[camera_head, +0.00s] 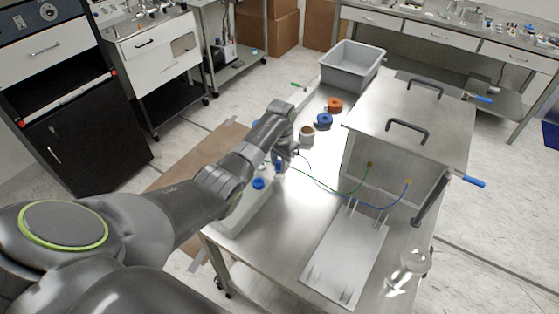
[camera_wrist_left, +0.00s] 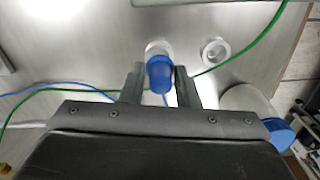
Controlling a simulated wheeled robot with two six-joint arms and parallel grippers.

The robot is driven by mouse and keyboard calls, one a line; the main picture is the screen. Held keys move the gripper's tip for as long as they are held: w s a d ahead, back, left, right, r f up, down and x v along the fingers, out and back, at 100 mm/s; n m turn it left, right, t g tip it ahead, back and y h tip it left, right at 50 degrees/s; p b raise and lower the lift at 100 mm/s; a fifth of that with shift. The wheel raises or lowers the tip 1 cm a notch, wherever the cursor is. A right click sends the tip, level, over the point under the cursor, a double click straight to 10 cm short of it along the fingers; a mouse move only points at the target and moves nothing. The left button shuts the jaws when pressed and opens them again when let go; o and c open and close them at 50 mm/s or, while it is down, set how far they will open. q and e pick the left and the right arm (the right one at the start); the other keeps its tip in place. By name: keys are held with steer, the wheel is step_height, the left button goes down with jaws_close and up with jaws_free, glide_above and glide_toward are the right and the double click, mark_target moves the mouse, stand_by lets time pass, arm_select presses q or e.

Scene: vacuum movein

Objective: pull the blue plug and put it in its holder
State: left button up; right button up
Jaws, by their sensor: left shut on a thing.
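My left gripper (camera_head: 284,160) is low over the metal table, left of the steel box. In the left wrist view the gripper (camera_wrist_left: 160,85) is shut on the blue plug (camera_wrist_left: 160,74), which sits between its two fingertips. A pale round holder-like piece (camera_wrist_left: 157,48) lies directly beyond the plug; I cannot tell whether the plug is inside it. A blue cable (camera_head: 375,208) runs from the box front toward my gripper. A white ring-shaped piece (camera_wrist_left: 214,51) beside it looks empty. My right gripper is not in view.
A green cable (camera_head: 345,192) also runs from the steel box (camera_head: 400,130). A white container with a blue cap (camera_wrist_left: 277,132) stands close to my gripper. Blue and orange rings (camera_head: 335,105) and a grey bin (camera_head: 352,65) are farther back. A flat metal plate (camera_head: 345,255) lies in front.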

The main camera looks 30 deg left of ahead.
arm_select(q)
steer(key=shift+f+b, duration=0.3)
steer(key=shift+f, duration=0.45)
stand_by(0.7)
steer(key=shift+f, duration=0.25)
stand_by(0.3)
steer(key=o, duration=1.5)
steer(key=shift+o, duration=0.2)
